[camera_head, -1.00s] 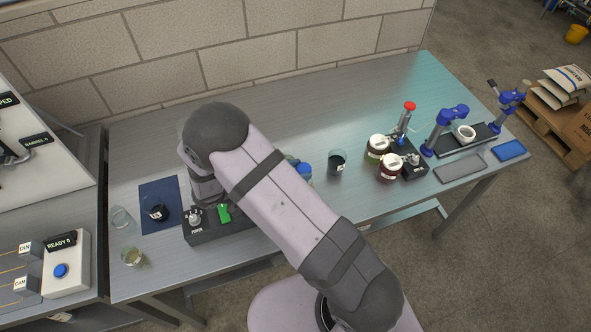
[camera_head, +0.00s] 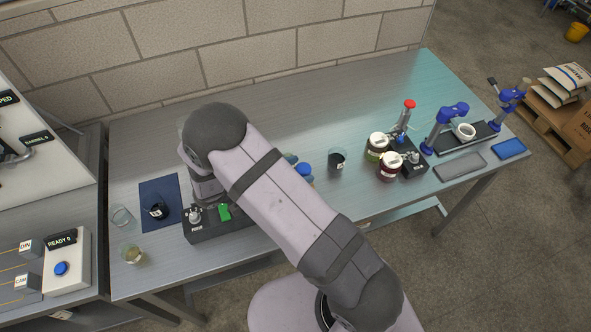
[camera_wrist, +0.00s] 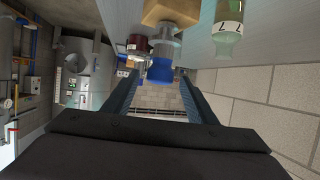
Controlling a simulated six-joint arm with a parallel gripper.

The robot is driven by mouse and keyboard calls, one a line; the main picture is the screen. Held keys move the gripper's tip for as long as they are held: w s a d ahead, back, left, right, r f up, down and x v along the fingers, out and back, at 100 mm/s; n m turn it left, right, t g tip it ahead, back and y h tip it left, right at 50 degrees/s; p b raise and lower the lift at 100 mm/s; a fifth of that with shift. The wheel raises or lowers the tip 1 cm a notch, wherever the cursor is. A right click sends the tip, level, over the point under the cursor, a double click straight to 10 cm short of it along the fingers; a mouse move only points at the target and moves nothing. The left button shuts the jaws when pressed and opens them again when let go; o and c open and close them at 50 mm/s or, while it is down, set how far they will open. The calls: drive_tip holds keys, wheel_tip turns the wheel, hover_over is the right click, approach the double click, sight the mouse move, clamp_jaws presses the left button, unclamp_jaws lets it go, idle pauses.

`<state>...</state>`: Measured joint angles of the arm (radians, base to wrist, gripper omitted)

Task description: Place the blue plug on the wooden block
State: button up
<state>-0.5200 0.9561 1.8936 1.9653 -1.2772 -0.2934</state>
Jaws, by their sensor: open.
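In the wrist view, which is upside down with the bench at the top, a blue plug (camera_wrist: 159,71) with a clear part adjoining it shows between my fingers. The wooden block (camera_wrist: 172,12) is right beside the clear part, on its bench side; I cannot tell if they touch. My gripper (camera_wrist: 162,82) is open, with a finger on each side of the blue plug. In the head view a blue top (camera_head: 303,170) shows beside my arm, probably the same plug.
A pale green labelled bottle (camera_wrist: 229,30) stands close to the block. A dark cup (camera_head: 337,162) and lidded jars (camera_head: 390,168) stand to the right. A dark fixture (camera_head: 205,234) with a green part is at the left, near a blue mat (camera_head: 150,190). The back of the bench is clear.

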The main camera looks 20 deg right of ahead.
drive_tip(key=shift+a+r+b, duration=0.2)
drive_tip(key=shift+a+b, duration=0.2)
drive_tip(key=shift+a, duration=0.1)
drive_tip(key=shift+b+v, duration=2.1)
drive_tip(key=shift+v, duration=3.4)
drive_tip(key=w+a+r+n+t+y, duration=0.1)
drive_tip(key=w+r+n+t+y, duration=0.1)
drive_tip(key=w+n+t+y, duration=0.45)
drive_tip(key=w+a+r+n+t+y, duration=0.15)
drive_tip(key=w+y, duration=0.25)
drive_tip(key=w, duration=0.5)
drive_tip(key=s+d+f+n+g, duration=0.1)
drive_tip(key=s+d+n+g, duration=0.1)
drive_tip(key=s, duration=0.8)
drive_tip(key=s+d+f+n+g+y, duration=0.1)
drive_tip(key=s+d+f+n+g, duration=0.1)
drive_tip(key=s, duration=0.7)
drive_tip(key=s+d+f+n+g+y, duration=0.1)
drive_tip(key=s+d+f+n+g, duration=0.1)
drive_tip(key=s+d+g, duration=0.4)
drive_tip(key=s+n+g, duration=0.1)
drive_tip(key=s, duration=0.3)
drive_tip(key=shift+s+f, duration=0.2)
drive_tip(key=shift+s, duration=0.15)
